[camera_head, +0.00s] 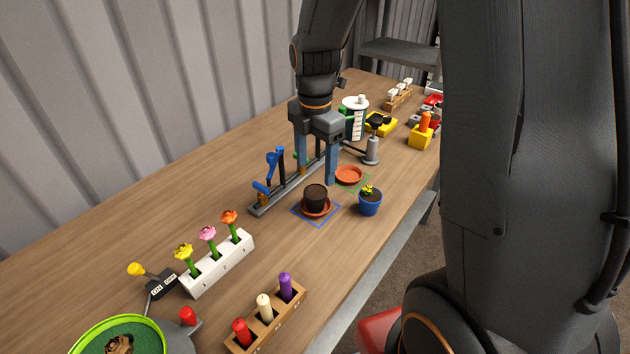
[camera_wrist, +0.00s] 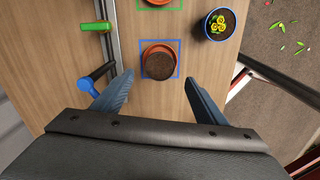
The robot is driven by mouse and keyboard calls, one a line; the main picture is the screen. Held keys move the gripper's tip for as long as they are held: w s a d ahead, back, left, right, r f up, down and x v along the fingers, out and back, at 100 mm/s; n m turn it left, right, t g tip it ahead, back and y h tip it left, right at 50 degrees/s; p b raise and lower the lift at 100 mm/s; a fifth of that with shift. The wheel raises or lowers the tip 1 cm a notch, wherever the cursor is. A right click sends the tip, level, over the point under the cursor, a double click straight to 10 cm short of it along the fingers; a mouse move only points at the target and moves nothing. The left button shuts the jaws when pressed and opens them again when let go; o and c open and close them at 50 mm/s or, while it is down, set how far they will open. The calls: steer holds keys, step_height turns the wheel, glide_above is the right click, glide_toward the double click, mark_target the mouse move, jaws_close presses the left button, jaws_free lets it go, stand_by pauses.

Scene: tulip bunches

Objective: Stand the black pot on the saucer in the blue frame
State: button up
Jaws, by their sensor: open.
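The black pot (camera_head: 316,196), filled with dark soil, stands upright on the orange-red saucer (camera_head: 321,213) inside the blue frame (camera_head: 301,211). In the wrist view the pot (camera_wrist: 159,66) shows from above, with the saucer's rim (camera_wrist: 160,45) showing past its far side. My gripper (camera_head: 317,178) is open and empty, its blue fingers pointing down, behind the pot in the head view. In the wrist view the two fingertips (camera_wrist: 159,76) are spread left and right of the pot, apart from it.
An empty orange saucer (camera_head: 348,175) lies in a green frame behind. A blue pot with yellow flowers (camera_head: 370,203) stands close on the right. A grey rail with blue levers (camera_head: 285,191) runs on the left. A white flower block (camera_head: 218,264) stands nearer; bare table lies between.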

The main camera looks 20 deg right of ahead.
steer(key=s+m, duration=1.4)
steer(key=m, duration=0.9)
steer(key=shift+t+b, duration=0.3)
steer(key=shift+t, duration=0.1)
